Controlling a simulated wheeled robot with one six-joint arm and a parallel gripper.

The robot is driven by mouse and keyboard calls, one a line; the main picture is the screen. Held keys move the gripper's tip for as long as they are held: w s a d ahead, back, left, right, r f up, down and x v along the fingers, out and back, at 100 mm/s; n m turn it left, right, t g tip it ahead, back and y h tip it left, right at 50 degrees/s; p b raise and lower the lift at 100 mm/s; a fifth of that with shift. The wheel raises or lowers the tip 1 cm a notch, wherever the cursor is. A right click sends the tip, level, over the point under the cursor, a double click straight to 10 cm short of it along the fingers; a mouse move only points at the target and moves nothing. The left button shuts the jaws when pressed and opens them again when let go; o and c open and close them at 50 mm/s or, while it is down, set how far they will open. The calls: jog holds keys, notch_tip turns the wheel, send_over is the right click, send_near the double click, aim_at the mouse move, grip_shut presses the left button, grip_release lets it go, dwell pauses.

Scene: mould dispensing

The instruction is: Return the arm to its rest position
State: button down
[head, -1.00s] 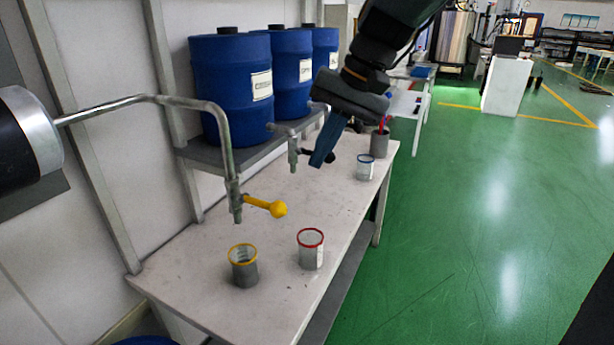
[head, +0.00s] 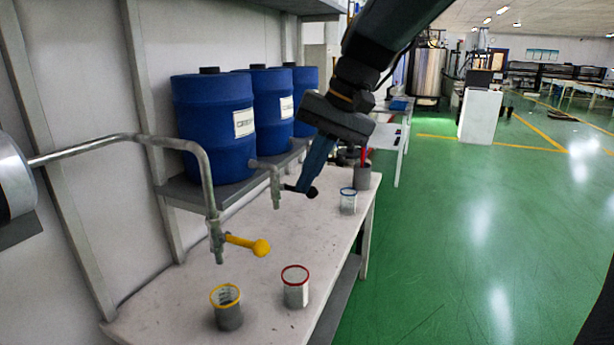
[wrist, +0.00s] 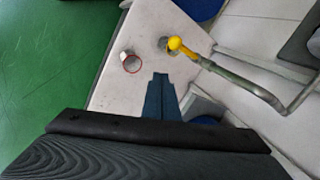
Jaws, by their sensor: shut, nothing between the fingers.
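My gripper (head: 302,188) hangs above the table, its blue fingers shut and empty, pointing down beside the black knob of the middle tap. In the wrist view my gripper (wrist: 159,76) also shows closed fingers over the table. My dark arm comes in from the top of the head view. The white table (head: 262,243) runs along the wall below it. No held thing shows.
A yellow-rimmed cup (head: 228,308) stands near the yellow-handled tap (head: 245,244), with a red-rimmed cup (head: 295,287) beside it. A blue-rimmed cup (head: 348,202) and a grey holder (head: 363,175) stand farther back. Blue drums (head: 213,125) fill the shelf. Green floor at right is open.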

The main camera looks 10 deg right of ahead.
jog(key=s+d+f+h, duration=0.1)
jog(key=s+d+f, duration=0.1)
jog(key=s+f, duration=0.2)
jog(key=s+d+f+n+h, duration=0.1)
jog(key=s+d+f+h, duration=0.1)
jog(key=f, duration=0.9)
jog(key=s+d+f+n+h, duration=0.1)
jog(key=s+d+f, duration=0.3)
jog(key=s+f, duration=0.2)
notch_tip(320, 180, down, 2)
jog(key=shift+s+d+g, duration=0.15)
jog(key=shift+s+g, duration=0.15)
jog(key=shift+s, duration=0.1)
